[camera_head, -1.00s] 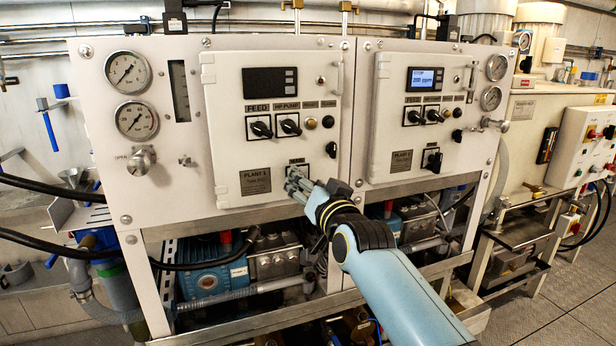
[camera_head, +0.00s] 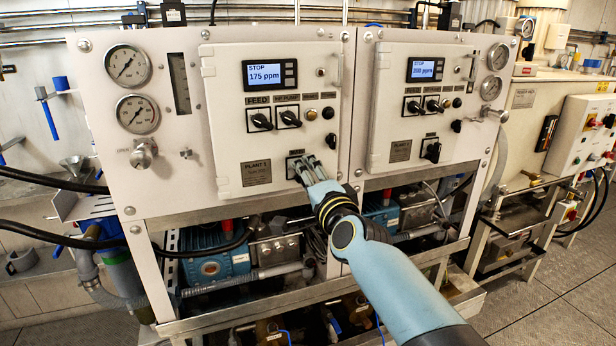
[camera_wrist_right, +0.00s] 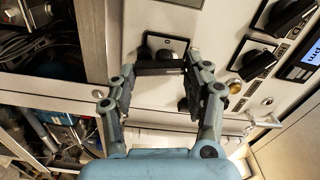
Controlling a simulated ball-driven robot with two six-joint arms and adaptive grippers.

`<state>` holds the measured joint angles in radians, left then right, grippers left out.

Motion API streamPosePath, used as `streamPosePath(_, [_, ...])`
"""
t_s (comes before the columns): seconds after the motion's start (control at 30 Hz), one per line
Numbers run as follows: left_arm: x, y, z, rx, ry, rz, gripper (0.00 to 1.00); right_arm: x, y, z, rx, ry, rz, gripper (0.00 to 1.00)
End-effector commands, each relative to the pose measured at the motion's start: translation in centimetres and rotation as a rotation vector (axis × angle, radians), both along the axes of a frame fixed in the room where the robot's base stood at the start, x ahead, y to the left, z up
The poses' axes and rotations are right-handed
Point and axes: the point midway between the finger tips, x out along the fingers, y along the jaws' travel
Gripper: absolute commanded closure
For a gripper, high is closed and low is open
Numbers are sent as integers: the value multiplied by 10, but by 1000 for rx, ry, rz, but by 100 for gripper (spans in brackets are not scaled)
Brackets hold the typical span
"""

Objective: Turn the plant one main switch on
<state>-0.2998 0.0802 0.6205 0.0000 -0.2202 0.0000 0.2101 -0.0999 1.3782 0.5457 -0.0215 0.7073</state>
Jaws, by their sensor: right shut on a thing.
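The plant one panel (camera_head: 226,140) is the left white panel in the head view. Its display (camera_head: 269,75) is lit and reads "STOP 175 ppm". The plant one main switch (camera_head: 294,158) is a black knob on a dark-framed plate at the panel's lower right. My right gripper (camera_head: 307,170) is at this switch and hides most of its knob. In the right wrist view, the fingers of my right gripper (camera_wrist_right: 161,70) stand on both sides of the black knob, and the switch plate (camera_wrist_right: 176,44) shows behind it. My left gripper is out of view.
The plant two panel (camera_head: 388,150) is on the right, with its display (camera_head: 426,69) lit at 200 ppm. The feed knob (camera_head: 261,121) and HP-pump knob (camera_head: 289,118) sit above my gripper. A metal frame with pumps (camera_head: 205,265) lies below the panels.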

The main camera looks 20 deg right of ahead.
Motion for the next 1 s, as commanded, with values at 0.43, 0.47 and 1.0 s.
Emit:
streamPosePath(0.43, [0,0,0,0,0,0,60,0,1,-1,211,7,0,82])
streamPosePath(0.47, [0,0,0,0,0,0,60,0,1,-1,217,7,0,82])
streamPosePath(1.0, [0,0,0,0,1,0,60,0,1,-2,238,9,0,48])
